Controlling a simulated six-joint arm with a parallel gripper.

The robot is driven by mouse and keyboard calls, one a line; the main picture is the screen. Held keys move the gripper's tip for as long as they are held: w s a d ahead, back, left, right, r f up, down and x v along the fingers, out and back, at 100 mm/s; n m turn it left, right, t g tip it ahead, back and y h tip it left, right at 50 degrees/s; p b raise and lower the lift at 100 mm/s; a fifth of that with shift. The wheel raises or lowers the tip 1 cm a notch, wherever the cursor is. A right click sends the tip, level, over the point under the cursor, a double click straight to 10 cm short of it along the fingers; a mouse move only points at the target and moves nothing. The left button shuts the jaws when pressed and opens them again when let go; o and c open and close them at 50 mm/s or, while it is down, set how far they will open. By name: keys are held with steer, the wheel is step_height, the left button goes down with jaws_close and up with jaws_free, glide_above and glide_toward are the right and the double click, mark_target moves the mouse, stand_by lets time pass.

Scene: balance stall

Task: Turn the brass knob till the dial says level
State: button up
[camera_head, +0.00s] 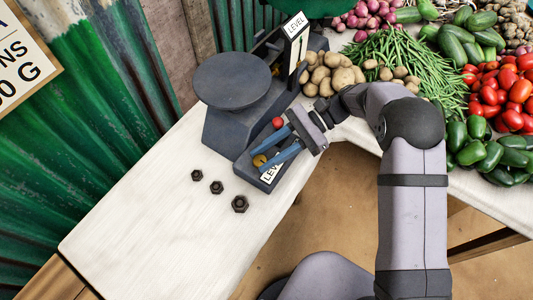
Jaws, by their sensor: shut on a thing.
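The balance scale (218,130) stands on the pale table, dark grey with a round pan (232,80) on top. Its dial (296,38) is an upright white plate marked LEVEL with a dark pointer line; at this size I cannot tell the exact reading. The brass knob (260,160) sits low on the scale's front box, beside a second LEVEL label (270,173) that is partly covered. My gripper (264,157) reaches in from the right, its two blue fingers on either side of the knob and shut on it. The fingers hide part of the knob.
A red ball-shaped part (277,122) stands close above the fingers. Several dark hex nuts (217,187) lie on the table to the left. Potatoes (331,74), green beans (412,65), tomatoes (503,92) and peppers (490,152) crowd the right. The front left of the table is clear.

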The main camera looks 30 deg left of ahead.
steer(key=o, duration=1)
steer(key=shift+r, duration=0.1)
steer(key=shift+m+y, duration=0.4)
